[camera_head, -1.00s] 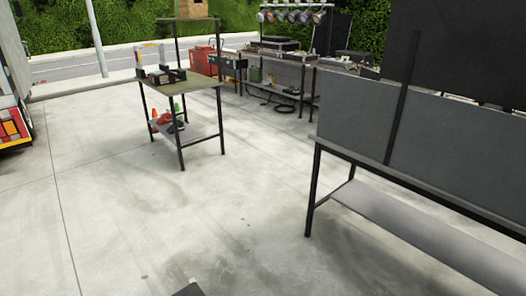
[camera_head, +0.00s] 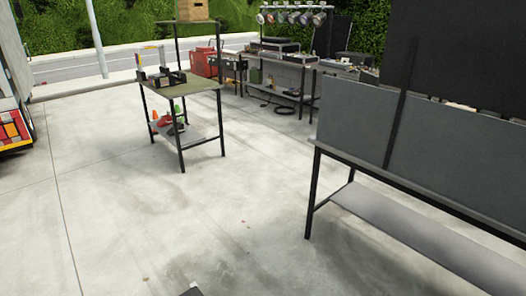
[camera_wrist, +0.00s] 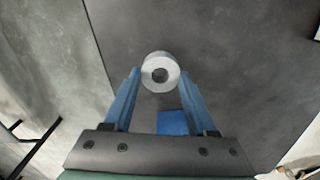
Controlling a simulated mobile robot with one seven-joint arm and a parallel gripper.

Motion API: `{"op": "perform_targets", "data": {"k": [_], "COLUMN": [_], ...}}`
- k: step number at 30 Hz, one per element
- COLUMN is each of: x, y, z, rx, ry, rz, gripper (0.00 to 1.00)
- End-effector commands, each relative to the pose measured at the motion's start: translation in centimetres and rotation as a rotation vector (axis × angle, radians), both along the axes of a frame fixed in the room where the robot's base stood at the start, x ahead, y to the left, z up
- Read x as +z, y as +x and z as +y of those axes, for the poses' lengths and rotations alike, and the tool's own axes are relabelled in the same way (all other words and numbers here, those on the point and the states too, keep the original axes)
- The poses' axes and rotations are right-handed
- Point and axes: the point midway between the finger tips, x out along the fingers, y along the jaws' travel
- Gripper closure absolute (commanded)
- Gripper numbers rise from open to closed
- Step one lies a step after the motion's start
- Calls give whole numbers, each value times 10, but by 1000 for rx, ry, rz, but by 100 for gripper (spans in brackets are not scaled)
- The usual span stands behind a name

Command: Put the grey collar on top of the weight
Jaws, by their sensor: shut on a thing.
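The grey collar (camera_wrist: 160,87) is a light grey ring with a round hole through it. It shows in the wrist view between the tips of the two blue fingers of my gripper (camera_wrist: 160,74). My gripper is shut on its sides, and the hole faces the wrist camera. The collar appears to be held clear of any surface, over the grey floor. I cannot make out the weight in either view. In the head view my gripper and the collar do not show.
A small work table (camera_head: 205,85) with dark items and a lower shelf of orange cones stands at centre left. A long bench (camera_head: 420,180) with a grey panel is at right. An equipment bench (camera_head: 285,58) is at the back. The concrete floor between is clear.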

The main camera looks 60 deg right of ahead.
Motion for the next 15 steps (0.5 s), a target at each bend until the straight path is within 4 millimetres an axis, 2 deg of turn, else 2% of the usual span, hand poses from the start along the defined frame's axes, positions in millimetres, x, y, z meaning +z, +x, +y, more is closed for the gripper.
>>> {"op": "perform_targets", "data": {"k": [15], "x": [23], "y": [0], "z": [0], "rx": [0], "ry": [0], "rz": [0], "gripper": [73]}}
